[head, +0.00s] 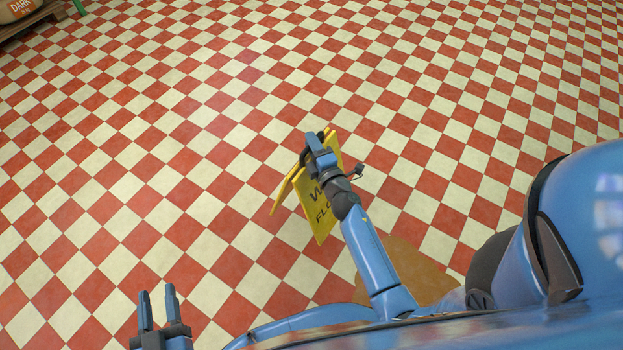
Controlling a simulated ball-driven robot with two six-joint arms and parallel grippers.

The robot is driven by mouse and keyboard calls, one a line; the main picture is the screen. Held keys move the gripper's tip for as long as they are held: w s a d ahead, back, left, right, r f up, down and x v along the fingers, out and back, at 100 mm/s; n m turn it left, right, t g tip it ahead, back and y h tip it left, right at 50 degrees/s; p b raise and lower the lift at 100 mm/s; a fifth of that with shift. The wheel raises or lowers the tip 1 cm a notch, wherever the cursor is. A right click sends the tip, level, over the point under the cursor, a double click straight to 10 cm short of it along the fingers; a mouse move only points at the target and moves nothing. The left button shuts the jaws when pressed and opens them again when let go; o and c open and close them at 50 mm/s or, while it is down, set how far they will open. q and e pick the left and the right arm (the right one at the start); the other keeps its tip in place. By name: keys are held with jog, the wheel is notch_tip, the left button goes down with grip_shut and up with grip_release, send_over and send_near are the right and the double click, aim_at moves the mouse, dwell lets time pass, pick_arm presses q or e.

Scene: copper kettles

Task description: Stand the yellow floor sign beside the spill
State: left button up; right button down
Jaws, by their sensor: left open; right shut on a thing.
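The yellow floor sign (322,213), with dark lettering on its face, is in the middle of the head view, its two panels spread apart. My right gripper (319,146) is shut on its top edge. I cannot tell whether the sign's feet touch the floor. A brown spill (414,262) lies on the floor to the right of and below the sign in the picture, partly hidden by my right arm. My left gripper (158,306) is open and empty at the lower left, away from the sign.
The floor (200,160) is red and cream checkered tile, clear across most of the view. A wooden pallet (32,22) with a rounded container marked "DARK" (20,8) stands in the top left corner, with a green piece (79,6) beside it.

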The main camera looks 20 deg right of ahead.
notch_tip(320, 180, down, 14)
jog(key=b, duration=1.3)
jog(key=shift+r, duration=0.15)
jog(key=c, duration=1)
grip_release()
